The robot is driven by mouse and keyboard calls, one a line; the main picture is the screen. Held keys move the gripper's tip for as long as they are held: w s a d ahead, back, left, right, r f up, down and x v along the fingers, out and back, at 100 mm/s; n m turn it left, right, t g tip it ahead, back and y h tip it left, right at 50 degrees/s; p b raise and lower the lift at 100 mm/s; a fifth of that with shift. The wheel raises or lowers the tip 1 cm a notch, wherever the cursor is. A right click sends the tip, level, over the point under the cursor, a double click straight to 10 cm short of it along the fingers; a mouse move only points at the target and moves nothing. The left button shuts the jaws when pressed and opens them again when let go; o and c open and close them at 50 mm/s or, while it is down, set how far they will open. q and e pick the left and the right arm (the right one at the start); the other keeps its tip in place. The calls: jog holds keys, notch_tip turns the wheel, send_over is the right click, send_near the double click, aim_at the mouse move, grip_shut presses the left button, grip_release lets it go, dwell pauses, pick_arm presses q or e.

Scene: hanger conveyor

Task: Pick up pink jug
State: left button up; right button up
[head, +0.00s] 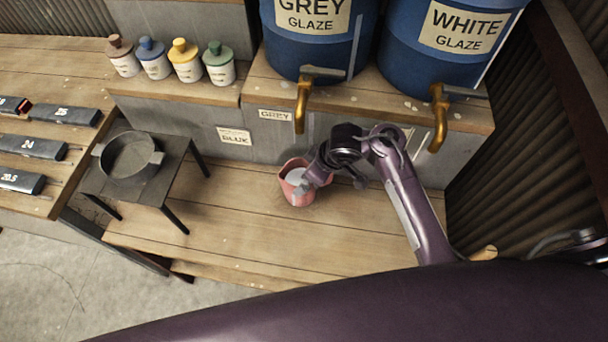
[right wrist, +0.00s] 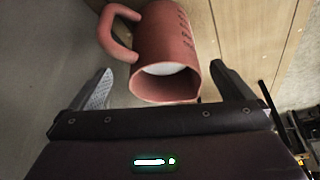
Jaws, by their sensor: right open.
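The pink jug (head: 291,174) stands on the wooden bench below the grey glaze barrel, with pale liquid visible inside. In the right wrist view the jug (right wrist: 172,50) lies ahead of the gripper, its handle to the left and its rim towards the camera. My right gripper (head: 318,176) is at the right side of the jug in the head view. In the right wrist view my right gripper (right wrist: 160,86) is open, one finger to each side of the jug's rim, with gaps visible. My left gripper does not show.
Two blue barrels, grey glaze (head: 318,50) and white glaze (head: 440,60), stand on a ledge with brass taps (head: 302,105) hanging above the bench. A dark stand (head: 150,185) with a round pan (head: 130,155) is at left. Several small lidded pots (head: 186,65) line the back ledge.

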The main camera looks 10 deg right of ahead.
aim_at(289, 176)
jog(key=x, duration=0.2)
jog(key=b+x, duration=0.1)
jog(key=x, duration=0.2)
jog(key=shift+a+f, duration=0.1)
jog(key=shift+a, duration=0.15)
jog(key=shift+w+a+f+b, duration=0.1)
jog(key=shift+f+b, duration=0.25)
jog(key=c, duration=1.4)
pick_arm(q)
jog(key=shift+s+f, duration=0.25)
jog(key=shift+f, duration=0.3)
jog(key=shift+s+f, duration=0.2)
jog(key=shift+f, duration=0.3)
pick_arm(e)
jog(key=shift+r, duration=0.1)
jog(key=shift+c, duration=1.2)
